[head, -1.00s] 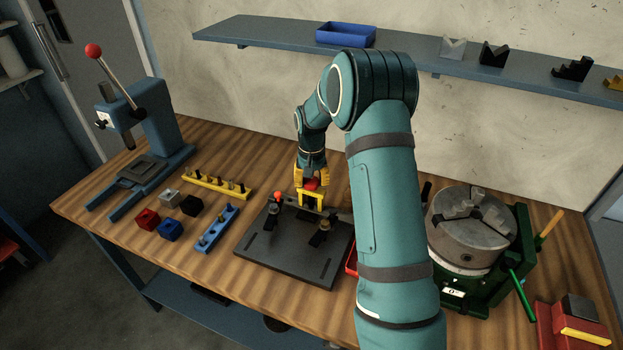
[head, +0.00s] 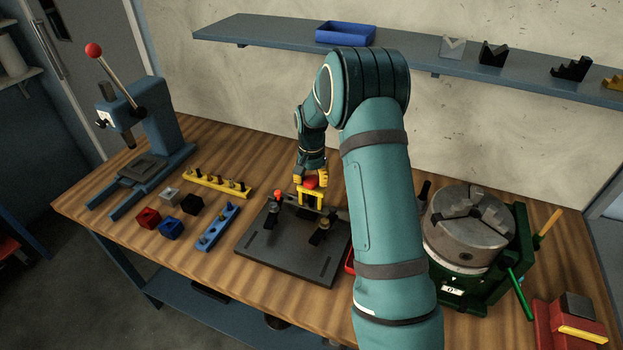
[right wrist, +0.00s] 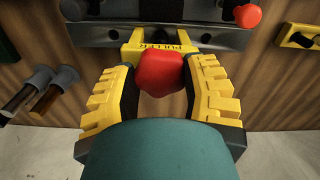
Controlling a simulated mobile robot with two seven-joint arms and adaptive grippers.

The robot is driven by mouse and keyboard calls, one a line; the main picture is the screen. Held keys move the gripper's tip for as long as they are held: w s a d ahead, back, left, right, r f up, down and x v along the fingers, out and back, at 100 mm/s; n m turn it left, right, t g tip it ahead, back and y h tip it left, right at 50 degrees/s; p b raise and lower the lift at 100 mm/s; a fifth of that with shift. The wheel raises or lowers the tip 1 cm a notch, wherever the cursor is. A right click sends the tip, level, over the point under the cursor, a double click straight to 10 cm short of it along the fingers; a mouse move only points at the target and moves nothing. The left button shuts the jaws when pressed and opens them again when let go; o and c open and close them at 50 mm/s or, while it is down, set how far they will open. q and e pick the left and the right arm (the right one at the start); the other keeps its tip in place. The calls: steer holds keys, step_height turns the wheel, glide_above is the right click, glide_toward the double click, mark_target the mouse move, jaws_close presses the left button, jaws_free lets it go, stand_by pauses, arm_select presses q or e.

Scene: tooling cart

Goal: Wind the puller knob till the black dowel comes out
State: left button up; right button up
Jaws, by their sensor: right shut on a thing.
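The yellow puller (head: 311,191) stands at the back edge of the dark fixture plate (head: 285,262), and its lettered yellow frame shows in the right wrist view (right wrist: 134,42). Its red knob (head: 312,181) is between the yellow fingers of my right gripper (head: 310,178). In the right wrist view the knob (right wrist: 160,73) sits between both fingers, and the gripper (right wrist: 160,85) is shut on it. I cannot make out the black dowel under the puller. My left gripper is not in view.
Clamps, one with a red tip (head: 278,192), stand on the plate. A blue dowel rack (head: 217,228), a yellow rack (head: 217,183) and several small blocks lie to the left. A blue press (head: 150,140) stands far left, a chuck (head: 468,230) on the right.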

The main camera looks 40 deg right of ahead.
mark_target(312, 180)
steer(key=o, duration=1.2)
step_height(312, 180, up, 12)
steer(key=shift+f, duration=0.1)
